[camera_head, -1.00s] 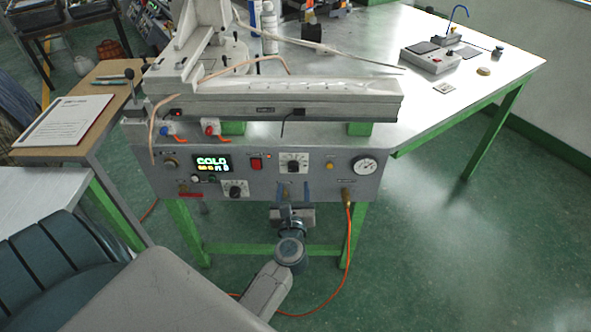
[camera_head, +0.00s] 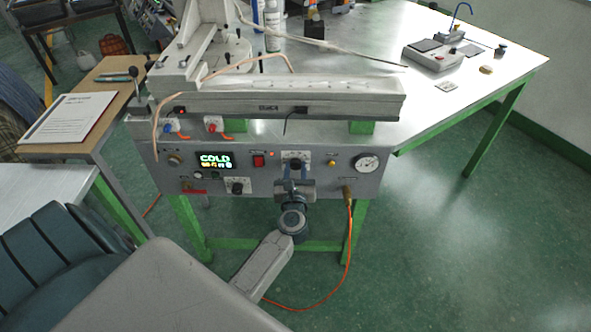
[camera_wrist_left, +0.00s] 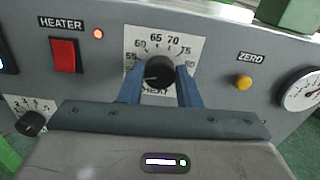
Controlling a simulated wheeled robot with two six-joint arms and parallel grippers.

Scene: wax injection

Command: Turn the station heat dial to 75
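The heat dial is a black knob on a white scale plate (camera_head: 295,158) on the station's front panel. In the left wrist view the knob (camera_wrist_left: 160,70) has a pale pointer mark toward the lower left, near the low end of the scale; 60, 65, 70 and 75 are readable above it. My left gripper (camera_head: 295,172) faces the panel just below the dial. In the left wrist view its blue fingers (camera_wrist_left: 160,80) stand open on either side of the knob, with small gaps seeming to remain. The lower part of the plate is partly hidden. My right gripper is not in view.
The panel also holds a display (camera_head: 215,161) reading COLD, a red heater switch (camera_wrist_left: 65,55) with a lit lamp, a yellow ZERO button (camera_wrist_left: 244,83), a pressure gauge (camera_head: 367,163) and a lower dial (camera_head: 237,186). An orange hose (camera_head: 350,240) hangs at right.

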